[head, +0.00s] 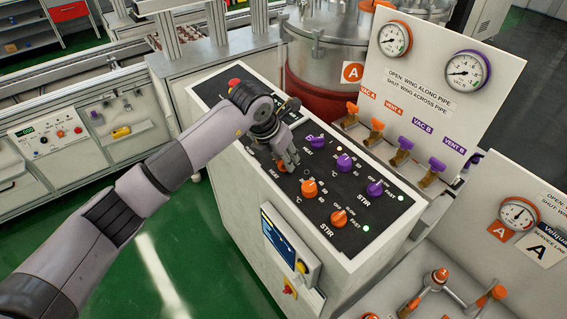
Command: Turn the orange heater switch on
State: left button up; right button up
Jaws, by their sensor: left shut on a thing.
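The orange heater switch (281,167) is the leftmost orange knob on the black top panel of the white control cabinet, beside a HEAT label. It is mostly hidden under my left gripper (289,161), so its pointer direction cannot be read. My left gripper comes down from above and is shut on the switch. The orange temperature knob (309,187) and orange STIR knob (338,218) sit to its right on the same row. My right gripper is not in view.
Purple knobs, the heater (317,141), temperature (344,162) and stir (375,188), form a row just behind. A red button (234,83) is at the panel's far left. Valves stand behind the panel, below two gauges (467,70). A small screen (285,240) is on the cabinet front.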

pick_arm(q)
jog(key=m+g+h+b, duration=0.1)
jog(key=m+b, duration=0.5)
jog(key=b, duration=0.2)
jog(key=shift+f+b, duration=0.2)
jog(key=shift+b, duration=0.1)
jog(key=m+b, duration=0.2)
jog(key=m, duration=0.1)
jog(key=shift+r+g, duration=0.15)
jog(key=shift+g, duration=0.25)
jog(key=shift+m, duration=0.4)
jog(key=shift+r+b, duration=0.1)
jog(key=shift+b, duration=0.2)
jog(key=o, duration=1)
jog(key=shift+s, duration=0.1)
jog(key=shift+o, duration=0.2)
jog(key=v, duration=1.2)
jog(key=shift+a, duration=0.15)
